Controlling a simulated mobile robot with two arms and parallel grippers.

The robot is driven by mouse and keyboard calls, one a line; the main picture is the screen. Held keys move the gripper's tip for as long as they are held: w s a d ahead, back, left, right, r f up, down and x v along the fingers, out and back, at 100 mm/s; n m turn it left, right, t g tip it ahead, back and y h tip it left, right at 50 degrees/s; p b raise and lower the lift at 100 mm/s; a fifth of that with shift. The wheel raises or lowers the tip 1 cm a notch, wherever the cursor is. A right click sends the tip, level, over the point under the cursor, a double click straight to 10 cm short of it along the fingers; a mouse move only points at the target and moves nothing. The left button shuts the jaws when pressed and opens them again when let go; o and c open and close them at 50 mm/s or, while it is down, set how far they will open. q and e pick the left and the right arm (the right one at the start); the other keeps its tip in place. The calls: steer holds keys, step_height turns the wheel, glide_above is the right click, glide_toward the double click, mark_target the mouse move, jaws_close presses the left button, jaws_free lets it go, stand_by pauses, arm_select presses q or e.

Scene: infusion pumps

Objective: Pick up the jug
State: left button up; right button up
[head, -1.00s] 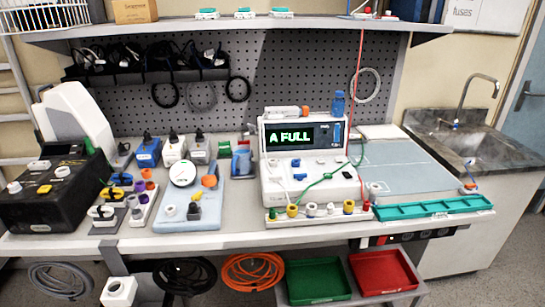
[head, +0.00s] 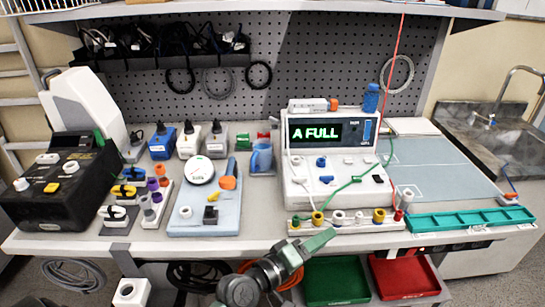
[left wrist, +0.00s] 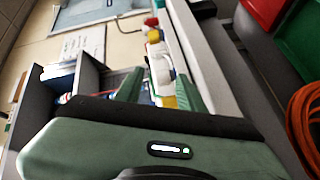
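A small blue jug (head: 261,157) stands on the bench, between the light blue board and the white pump with the "A FULL" display. My left gripper (head: 320,242) is in front of the bench's front edge, below the pump and well short of the jug. In the left wrist view its two green fingers (left wrist: 158,82) are spread apart with nothing held between them. The jug cannot be made out in the left wrist view. My right gripper is not in view.
The light blue board (head: 208,222) with a gauge lies left of the jug. The white pump (head: 330,165), with green and red tubes, stands to its right. A row of coloured connectors (head: 345,221) lines the front edge. Green (head: 335,282) and red (head: 404,277) trays sit below.

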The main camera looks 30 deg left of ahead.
arm_select(q)
steer(key=w+a+r+n+t+y, duration=0.35)
steer(key=a+r+n+y, duration=0.35)
steer(key=n, duration=0.4)
steer(key=w+a+r+n+t+y, duration=0.2)
steer(key=w+a+r+n+y, duration=0.4)
steer(key=a+n, duration=0.5)
steer(key=a+f+n+g+y, duration=0.5)
steer(key=n+g, duration=0.1)
steer(key=n, duration=0.5)
steer(key=n+b, duration=0.1)
steer(key=b, duration=0.1)
glide_toward(253, 166)
steer(key=shift+w+a+r+g, duration=0.2)
steer(key=shift+w+r+g, duration=0.1)
steer(key=shift+w+g, duration=0.1)
steer(key=shift+w+a, duration=0.35)
steer(key=shift+w, duration=0.2)
steer(key=x, duration=0.6)
steer(key=shift+w, duration=0.1)
jaws_close()
steer(key=shift+r, duration=0.1)
